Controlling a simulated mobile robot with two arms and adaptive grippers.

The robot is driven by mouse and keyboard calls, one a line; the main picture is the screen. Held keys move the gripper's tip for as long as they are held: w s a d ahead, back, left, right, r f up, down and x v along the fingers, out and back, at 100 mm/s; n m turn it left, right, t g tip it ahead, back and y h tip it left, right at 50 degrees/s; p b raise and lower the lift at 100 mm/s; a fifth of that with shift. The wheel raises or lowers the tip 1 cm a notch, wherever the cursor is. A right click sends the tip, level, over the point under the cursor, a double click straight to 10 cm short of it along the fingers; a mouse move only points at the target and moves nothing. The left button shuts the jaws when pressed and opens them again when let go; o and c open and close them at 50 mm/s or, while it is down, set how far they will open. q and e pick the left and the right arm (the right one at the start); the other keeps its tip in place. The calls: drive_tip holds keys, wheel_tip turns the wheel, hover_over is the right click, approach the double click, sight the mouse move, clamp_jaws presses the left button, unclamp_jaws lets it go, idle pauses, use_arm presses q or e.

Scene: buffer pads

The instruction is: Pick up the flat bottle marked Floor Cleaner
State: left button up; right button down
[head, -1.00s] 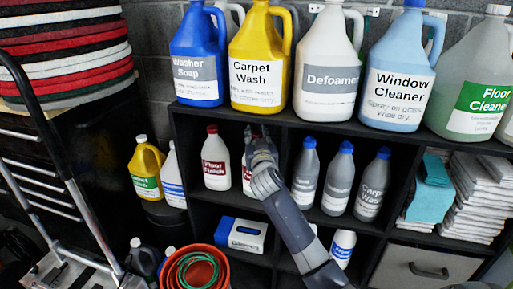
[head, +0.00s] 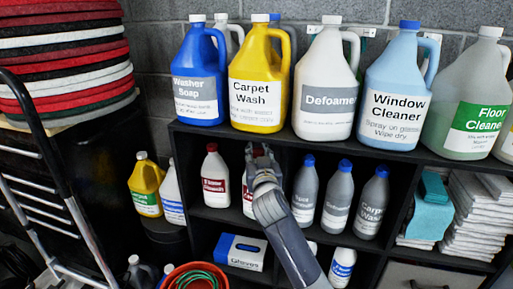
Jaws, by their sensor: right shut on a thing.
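A large translucent jug (head: 443,123) with a green-and-white label reading Floor Cleaner stands upright on the shelf top at the right. No gripper is near it. My right gripper (head: 258,150) reaches into the upper middle compartment, far left of and below that jug. It is shut at the top of a white bottle with a red label (head: 247,198). My gripper and arm hide most of this bottle, and its label cannot be read. A similar white bottle with a red label (head: 214,185) stands just left of it, apart from the gripper. My left gripper is out of view.
The black shelf (head: 330,148) carries jugs of Washer Soap, Carpet Wash, Defoamer and Window Cleaner on top. Grey bottles with blue caps (head: 338,200) stand right of my arm. A blue-and-white box (head: 241,252) lies below. A hand truck (head: 60,180) stands at the left.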

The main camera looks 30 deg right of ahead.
drive_tip(key=v, duration=1.2)
drive_tip(key=s+a+f+n+t+y, duration=0.1)
drive_tip(key=s+a+f+n+y, duration=0.25)
drive_tip(key=a, duration=0.45)
drive_tip(key=s+a+f+n+t+y, duration=0.1)
drive_tip(key=s+a+f+n+y, duration=0.1)
drive_tip(key=s+a+f+y, duration=0.45)
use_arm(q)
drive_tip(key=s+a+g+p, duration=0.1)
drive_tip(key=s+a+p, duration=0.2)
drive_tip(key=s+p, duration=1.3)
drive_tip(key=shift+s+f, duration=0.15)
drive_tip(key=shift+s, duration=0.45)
use_arm(e)
wheel_tip(320, 180, up, 18)
drive_tip(key=w+a+h, duration=0.1)
drive_tip(key=shift+a+h, duration=0.35)
drive_tip(key=shift+h, duration=0.05)
drive_tip(key=shift+w, duration=0.1)
